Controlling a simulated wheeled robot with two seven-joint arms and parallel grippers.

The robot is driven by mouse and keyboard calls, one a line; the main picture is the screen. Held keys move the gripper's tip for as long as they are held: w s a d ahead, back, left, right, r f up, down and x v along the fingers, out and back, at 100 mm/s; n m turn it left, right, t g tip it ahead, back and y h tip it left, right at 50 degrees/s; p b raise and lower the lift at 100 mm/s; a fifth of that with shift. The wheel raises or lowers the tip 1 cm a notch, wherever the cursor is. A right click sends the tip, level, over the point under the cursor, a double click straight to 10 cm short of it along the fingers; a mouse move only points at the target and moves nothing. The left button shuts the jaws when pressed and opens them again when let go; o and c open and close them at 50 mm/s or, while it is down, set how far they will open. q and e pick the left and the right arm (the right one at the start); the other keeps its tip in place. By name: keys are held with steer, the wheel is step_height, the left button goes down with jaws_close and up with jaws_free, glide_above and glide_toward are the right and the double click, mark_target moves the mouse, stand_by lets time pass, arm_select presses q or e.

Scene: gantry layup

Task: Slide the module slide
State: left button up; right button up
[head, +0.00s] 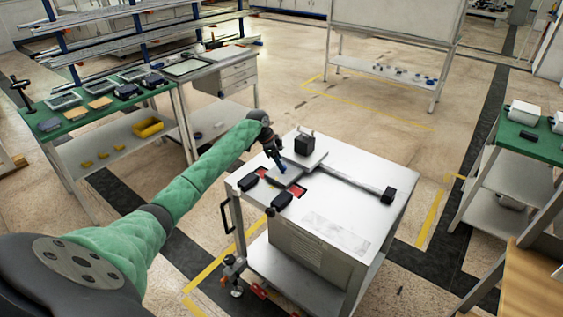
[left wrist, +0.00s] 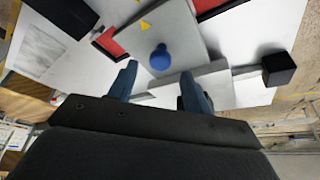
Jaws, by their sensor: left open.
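The module slide shows in the head view as a grey plate (head: 286,177) on top of a white cart (head: 340,222). In the left wrist view the plate (left wrist: 188,32) carries a blue knob (left wrist: 160,58) and a yellow warning triangle. My left gripper (head: 279,167) is over the plate. In the left wrist view its two blue fingers (left wrist: 160,88) are spread, with the knob just beyond the tips and between them in the picture. Nothing is held. Whether the fingers touch anything cannot be told. My right gripper is not in view.
A bar (head: 350,182) runs along the cart top to a black end block (head: 388,195). A black box (head: 304,144) stands behind the plate. Red patches and black blocks lie near the cart's left edge. Green-topped benches stand left (head: 85,112) and right (head: 545,143).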

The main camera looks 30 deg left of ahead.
arm_select(q)
steer(key=shift+p+x, duration=0.3)
steer(key=shift+x, duration=0.9)
steer(key=shift+d+f, duration=0.1)
steer(key=shift+f, duration=0.25)
steer(key=shift+w+f, duration=0.1)
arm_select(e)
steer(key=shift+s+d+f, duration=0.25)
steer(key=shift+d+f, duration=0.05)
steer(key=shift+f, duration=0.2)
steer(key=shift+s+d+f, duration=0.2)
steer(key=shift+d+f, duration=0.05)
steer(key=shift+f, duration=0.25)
arm_select(q)
steer(key=shift+c, duration=0.2)
jaws_close()
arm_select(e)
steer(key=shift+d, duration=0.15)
